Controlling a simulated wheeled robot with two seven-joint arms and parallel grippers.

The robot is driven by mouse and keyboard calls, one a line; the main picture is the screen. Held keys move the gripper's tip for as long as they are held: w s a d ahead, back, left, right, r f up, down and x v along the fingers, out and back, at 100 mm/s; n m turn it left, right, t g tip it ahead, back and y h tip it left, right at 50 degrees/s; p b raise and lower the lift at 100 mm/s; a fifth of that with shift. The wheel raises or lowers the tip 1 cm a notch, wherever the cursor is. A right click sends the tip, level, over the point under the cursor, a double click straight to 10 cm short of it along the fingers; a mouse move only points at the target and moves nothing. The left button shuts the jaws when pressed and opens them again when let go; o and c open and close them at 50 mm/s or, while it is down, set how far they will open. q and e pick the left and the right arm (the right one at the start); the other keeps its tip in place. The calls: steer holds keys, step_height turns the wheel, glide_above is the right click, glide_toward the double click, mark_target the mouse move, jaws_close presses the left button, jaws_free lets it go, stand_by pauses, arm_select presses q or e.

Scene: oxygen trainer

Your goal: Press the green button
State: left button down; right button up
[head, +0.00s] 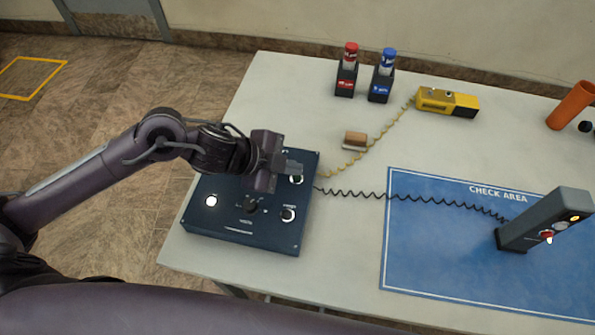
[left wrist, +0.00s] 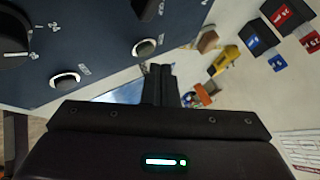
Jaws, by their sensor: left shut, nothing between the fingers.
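No button that is clearly green shows in either view. A dark blue control panel (head: 268,238) lies on the table and also fills the upper left of the left wrist view (left wrist: 85,30). It has a pale round button at its left (head: 212,201), one at its right (head: 288,214), one near its back right corner (head: 297,179), and a black knob (head: 251,204). My left gripper (head: 291,168) is shut and empty above the panel's back right part, close to the back right button. Its closed fingers (left wrist: 161,84) also show in the left wrist view. My right gripper is out of view.
A grey device (head: 540,228) with an orange light stands on the blue check-area mat (head: 430,270), tied to the panel by a coiled cord. Red (head: 346,78) and blue (head: 381,85) holders, a yellow tool (head: 447,102), a small brown block (head: 355,139) and an orange cylinder (head: 571,105) stand farther back.

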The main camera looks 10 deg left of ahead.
arm_select(q)
step_height(320, 180, up, 6)
steer(key=p, duration=0.6)
stand_by(0.5)
